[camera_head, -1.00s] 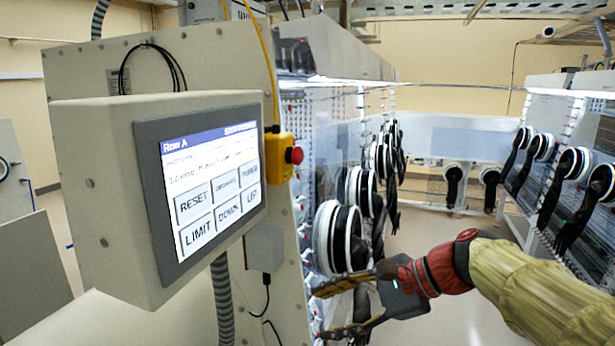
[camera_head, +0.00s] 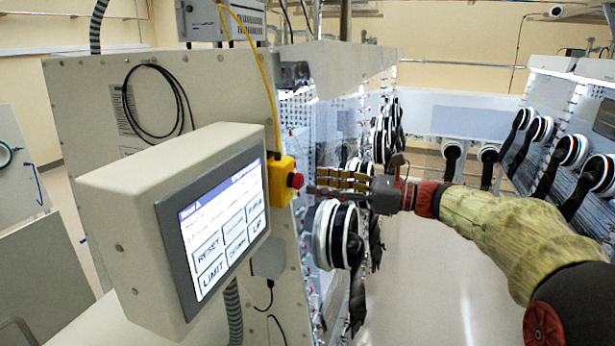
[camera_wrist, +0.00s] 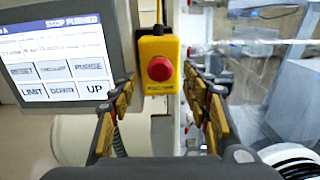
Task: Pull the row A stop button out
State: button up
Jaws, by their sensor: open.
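The row A stop button (camera_head: 295,180) is a red knob on a yellow box (camera_head: 281,182) at the right of the row A screen panel (camera_head: 222,235). In the wrist view the red button (camera_wrist: 160,69) faces me, on the yellow box (camera_wrist: 159,88) hung by a yellow cable. The screen (camera_wrist: 52,55) there reads "STOP PUSHED". My gripper (camera_head: 313,182) is open, its fingers pointing left at the button's height, a short gap from it in the head view. In the wrist view its fingers (camera_wrist: 158,96) lie left and right of the button, nothing between them.
Round glove ports with black gloves (camera_head: 338,236) line the cabinet just below and beyond my gripper. A black cable (camera_head: 160,100) loops on the cabinet's end panel. Another glovebox row (camera_head: 570,140) stands at the right. The aisle floor (camera_head: 430,290) between the rows is clear.

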aim_at(302, 180)
jog(key=shift+p+x, duration=0.35)
jog(key=shift+x, duration=1.65)
jog(key=shift+c, duration=0.2)
jog(key=c, duration=1.1)
